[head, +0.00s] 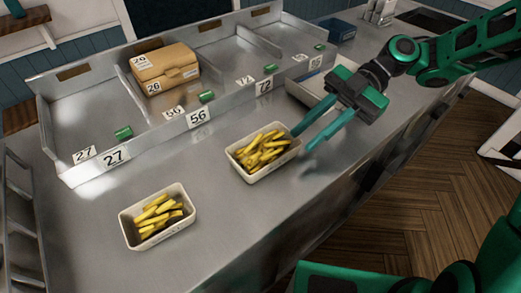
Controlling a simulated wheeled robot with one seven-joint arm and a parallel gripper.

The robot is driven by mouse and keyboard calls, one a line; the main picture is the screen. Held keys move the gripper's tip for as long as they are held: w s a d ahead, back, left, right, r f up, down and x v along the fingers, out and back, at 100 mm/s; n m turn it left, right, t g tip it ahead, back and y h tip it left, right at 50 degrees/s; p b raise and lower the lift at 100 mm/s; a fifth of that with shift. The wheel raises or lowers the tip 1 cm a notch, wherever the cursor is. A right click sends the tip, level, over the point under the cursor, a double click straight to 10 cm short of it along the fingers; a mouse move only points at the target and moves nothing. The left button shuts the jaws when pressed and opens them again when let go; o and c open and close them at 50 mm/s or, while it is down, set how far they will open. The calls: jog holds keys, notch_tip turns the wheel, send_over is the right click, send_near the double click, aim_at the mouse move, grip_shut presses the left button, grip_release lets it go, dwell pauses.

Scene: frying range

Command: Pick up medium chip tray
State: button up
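Two off-white trays of yellow chips stand on the steel counter. One tray (247,176) is in the middle of the head view and looks fuller. The other tray (142,243) is nearer at the lower left and holds fewer chips. I see no readable size label on either, so I cannot tell for sure which is the medium one. My gripper (303,139) is at the right end of the middle tray, with its two teal fingers apart and nothing seen between them. The fingertips are close to that tray's right rim; whether they touch it is unclear.
A pale tray (301,92) lies behind my gripper, partly hidden. A blue container (341,30) stands at the far back. Counter between the two chip trays is clear.

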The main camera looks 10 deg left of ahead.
aim_at(279, 159)
jog(key=shift+x, duration=4.2)
jog(key=shift+r, duration=0.2)
grip_shut()
